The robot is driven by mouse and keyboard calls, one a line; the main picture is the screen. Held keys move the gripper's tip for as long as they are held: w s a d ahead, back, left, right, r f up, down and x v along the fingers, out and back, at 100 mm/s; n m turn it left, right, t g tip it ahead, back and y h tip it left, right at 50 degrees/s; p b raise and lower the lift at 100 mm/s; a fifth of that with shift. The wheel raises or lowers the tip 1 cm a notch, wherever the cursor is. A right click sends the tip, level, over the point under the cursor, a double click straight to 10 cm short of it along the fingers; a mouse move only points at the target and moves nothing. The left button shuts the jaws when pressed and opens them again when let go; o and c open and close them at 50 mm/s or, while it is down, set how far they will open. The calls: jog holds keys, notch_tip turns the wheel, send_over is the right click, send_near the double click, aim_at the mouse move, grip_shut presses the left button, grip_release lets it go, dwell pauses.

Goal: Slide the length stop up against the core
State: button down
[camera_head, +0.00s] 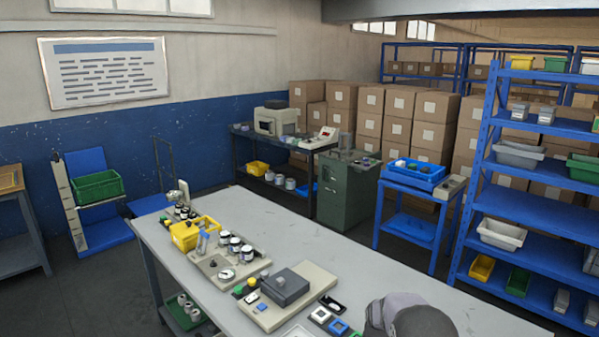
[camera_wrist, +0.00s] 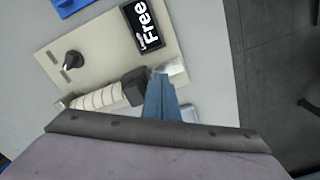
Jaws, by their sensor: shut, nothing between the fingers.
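In the wrist view a cream machine base (camera_wrist: 100,40) carries a pale banded roll (camera_wrist: 98,97), which looks like the core, lying along its near edge. A black block (camera_wrist: 134,86), apparently the length stop, stands at the roll's right end. I cannot tell whether they touch or a small gap is left. My gripper (camera_wrist: 161,78) has blue-grey fingers, shut with nothing between them, just right of the black block. Whether the fingers touch the block is unclear. A pale metal piece (camera_wrist: 173,67) shows beyond the fingertips. In the head view my arm hides this spot.
The base also bears a black knob (camera_wrist: 73,60) and a dark "Free" display (camera_wrist: 145,25). In the head view the grey bench (camera_head: 420,285) holds a yellow bin (camera_head: 195,235), several jars and a machine with a grey box (camera_head: 287,285). Blue shelves (camera_head: 530,190) stand at right.

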jog(key=shift+w+d, duration=0.15)
jog(key=shift+d, duration=0.05)
jog(key=shift+w+d, duration=0.1)
jog(key=shift+w, duration=0.05)
dwell(0.3)
jog(key=shift+w+d+r, duration=0.1)
dwell(0.8)
jog(key=shift+a, duration=0.2)
dwell(0.7)
jog(key=shift+r, duration=0.15)
jog(key=shift+s+r, duration=0.2)
jog(key=shift+r, duration=0.1)
jog(key=shift+r+p, duration=1.2)
jog(key=shift+r, duration=0.25)
jog(key=shift+r, duration=0.15)
